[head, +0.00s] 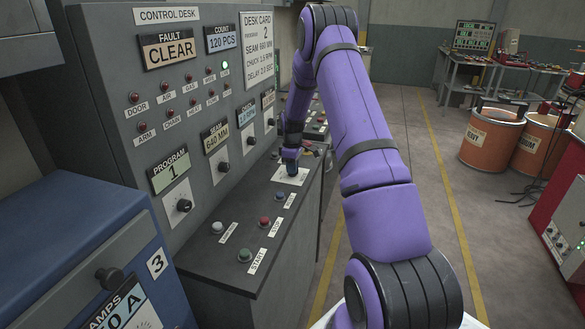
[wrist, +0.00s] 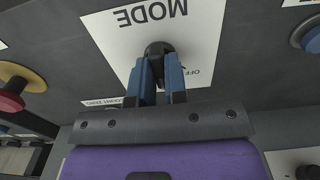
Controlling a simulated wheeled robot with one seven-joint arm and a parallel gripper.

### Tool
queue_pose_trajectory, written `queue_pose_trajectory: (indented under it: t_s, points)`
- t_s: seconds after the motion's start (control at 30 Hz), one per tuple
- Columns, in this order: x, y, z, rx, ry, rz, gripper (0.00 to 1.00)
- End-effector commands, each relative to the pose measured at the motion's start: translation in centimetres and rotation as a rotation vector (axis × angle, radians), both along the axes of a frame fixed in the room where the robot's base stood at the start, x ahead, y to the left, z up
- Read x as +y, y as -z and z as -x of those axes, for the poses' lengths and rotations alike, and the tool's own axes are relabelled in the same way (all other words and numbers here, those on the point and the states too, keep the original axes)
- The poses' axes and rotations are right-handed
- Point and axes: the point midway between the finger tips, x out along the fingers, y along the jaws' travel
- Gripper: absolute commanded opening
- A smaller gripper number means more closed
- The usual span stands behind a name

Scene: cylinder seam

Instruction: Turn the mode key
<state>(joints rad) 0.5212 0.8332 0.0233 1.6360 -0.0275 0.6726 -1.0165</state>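The mode key (wrist: 158,49) is a black knob on a white plate (wrist: 205,45) lettered MODE, upside down in the wrist view, with OFF beside the knob. My gripper (wrist: 159,68) has its two blue fingers on either side of the knob, close against it with only a narrow dark gap between them. It looks shut on the key. In the head view my gripper (head: 291,166) points down at the white plate (head: 290,177) on the desk ledge and hides the key. Which mark the key points at is hard to tell.
The control desk (head: 195,95) rises behind the ledge with knobs, lamps and displays. Blue (head: 280,196), red (head: 264,221) and green (head: 245,255) buttons sit near the plate. A red knob on yellow (wrist: 12,88) and a blue button (wrist: 312,40) flank it in the wrist view.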

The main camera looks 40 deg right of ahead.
Motion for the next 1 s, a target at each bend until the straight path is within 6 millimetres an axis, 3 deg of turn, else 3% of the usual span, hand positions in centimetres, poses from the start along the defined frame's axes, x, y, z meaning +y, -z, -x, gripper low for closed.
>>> queue_pose_trajectory:
  t_s: [0.47,1.0]
  points:
    - [-0.03,-0.02,0.02,0.0,0.078,0.0,0.0]
    - [-0.03,-0.03,0.01,0.0,0.506,0.001,0.0]
